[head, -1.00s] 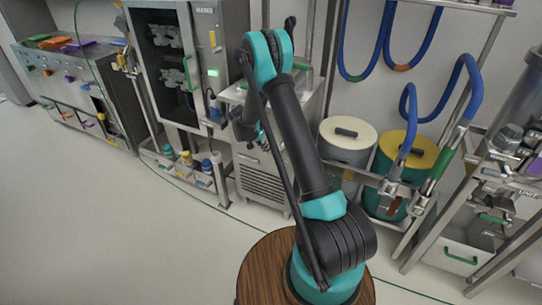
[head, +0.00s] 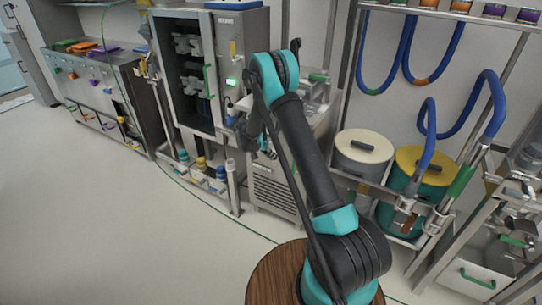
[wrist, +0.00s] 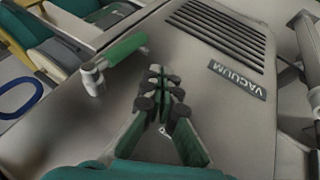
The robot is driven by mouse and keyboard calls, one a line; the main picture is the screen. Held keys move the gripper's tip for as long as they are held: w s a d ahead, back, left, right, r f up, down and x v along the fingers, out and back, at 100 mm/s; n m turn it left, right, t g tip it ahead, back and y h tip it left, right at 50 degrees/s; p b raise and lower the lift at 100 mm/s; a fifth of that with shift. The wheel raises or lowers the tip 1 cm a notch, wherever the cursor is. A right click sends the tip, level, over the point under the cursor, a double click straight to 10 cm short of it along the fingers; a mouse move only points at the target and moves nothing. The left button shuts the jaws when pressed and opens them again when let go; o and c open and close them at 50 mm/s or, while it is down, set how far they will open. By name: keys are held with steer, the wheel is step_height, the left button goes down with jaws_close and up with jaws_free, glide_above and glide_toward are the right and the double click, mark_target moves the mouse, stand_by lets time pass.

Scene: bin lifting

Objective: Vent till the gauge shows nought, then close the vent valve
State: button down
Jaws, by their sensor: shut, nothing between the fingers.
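In the wrist view a steel housing labelled VACUUM (wrist: 237,80) fills most of the picture, with a dark slotted grille beside the label. A green-handled lever on a silver fitting (wrist: 122,48) stands on it to the left of my gripper; I cannot tell whether it is the vent valve, nor its setting. My gripper (wrist: 160,78) is shut and empty over the housing, apart from the lever. In the head view a steel cabinet with a louvred front (head: 275,192) stands behind my arm, which partly hides the gripper. I cannot make out a gauge.
A tall steel cabinet with a lit green display (head: 232,82) stands left of my arm. A cream-lidded drum (head: 362,152) and a yellow-lidded drum (head: 424,168) stand to the right, below blue hoses (head: 490,110). The floor (head: 120,230) at the left is clear.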

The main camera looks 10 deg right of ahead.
steer(key=s+d+f, duration=0.1)
steer(key=d+f, duration=0.3)
steer(key=d, duration=0.2)
steer(key=shift+d+f, duration=0.2)
steer(key=shift+f, duration=0.05)
steer(key=shift+s+d+f+h, duration=0.3)
steer(key=shift+s+d, duration=0.15)
steer(key=shift+d, duration=0.3)
steer(key=shift+a+r, duration=0.1)
